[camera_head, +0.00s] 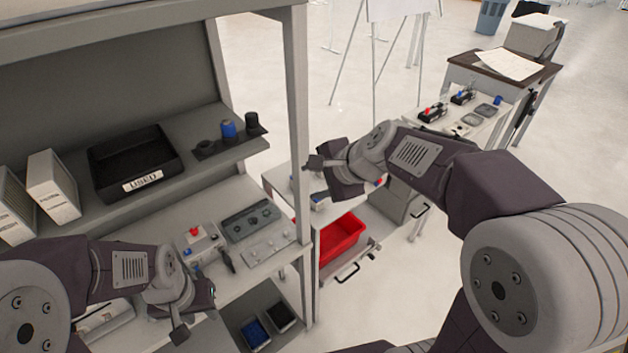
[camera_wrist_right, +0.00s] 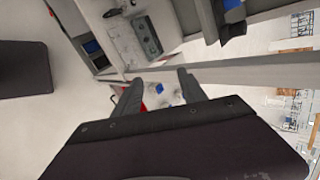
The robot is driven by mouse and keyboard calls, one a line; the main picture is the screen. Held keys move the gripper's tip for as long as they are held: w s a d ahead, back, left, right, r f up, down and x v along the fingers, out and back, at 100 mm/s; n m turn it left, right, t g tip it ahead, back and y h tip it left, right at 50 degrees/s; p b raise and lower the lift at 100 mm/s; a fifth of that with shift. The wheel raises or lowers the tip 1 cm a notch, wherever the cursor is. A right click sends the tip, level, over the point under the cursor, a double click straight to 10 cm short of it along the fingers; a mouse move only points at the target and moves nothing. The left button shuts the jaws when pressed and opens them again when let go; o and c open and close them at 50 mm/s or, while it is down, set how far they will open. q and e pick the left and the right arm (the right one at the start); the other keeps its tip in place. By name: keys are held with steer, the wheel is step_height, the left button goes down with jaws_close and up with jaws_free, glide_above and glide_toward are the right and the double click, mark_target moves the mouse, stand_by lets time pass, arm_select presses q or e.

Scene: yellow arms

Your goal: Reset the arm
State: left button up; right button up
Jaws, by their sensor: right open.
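My right arm reaches across the right half of the head view, and its gripper (camera_head: 326,178) hangs in front of the shelf post, above a low white table. In the right wrist view the two fingers of this gripper (camera_wrist_right: 160,92) stand apart with nothing between them. My left gripper (camera_head: 195,312) is at the lower left of the head view, in front of the workbench shelf. Its fingers are seen at an angle, so I cannot tell whether they are apart. I see nothing held in it.
A shelf unit (camera_head: 297,110) stands on the left, with a black tray (camera_head: 160,180) on its upper board. A red bin (camera_head: 342,238) sits under the low table near my right gripper. A further table (camera_head: 468,118) stands at the back right. Open floor lies in the middle.

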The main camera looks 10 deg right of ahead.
steer(key=s+d+f+n+g+h+b, duration=0.1)
steer(key=s+f+n+g+b, duration=0.35)
steer(key=f, duration=1.05)
steer(key=s+d+f+n+g+h+b, duration=0.1)
steer(key=s+d+f+n+h+b, duration=0.1)
steer(key=s+d+f+n, duration=0.4)
steer(key=s+f+n+h, duration=0.1)
steer(key=s+f+n, duration=0.3)
steer(key=s, duration=0.2)
steer(key=shift+s+f+g, duration=0.25)
steer(key=shift+f+g, duration=0.1)
steer(key=shift+f, duration=0.05)
steer(key=shift+w, duration=0.1)
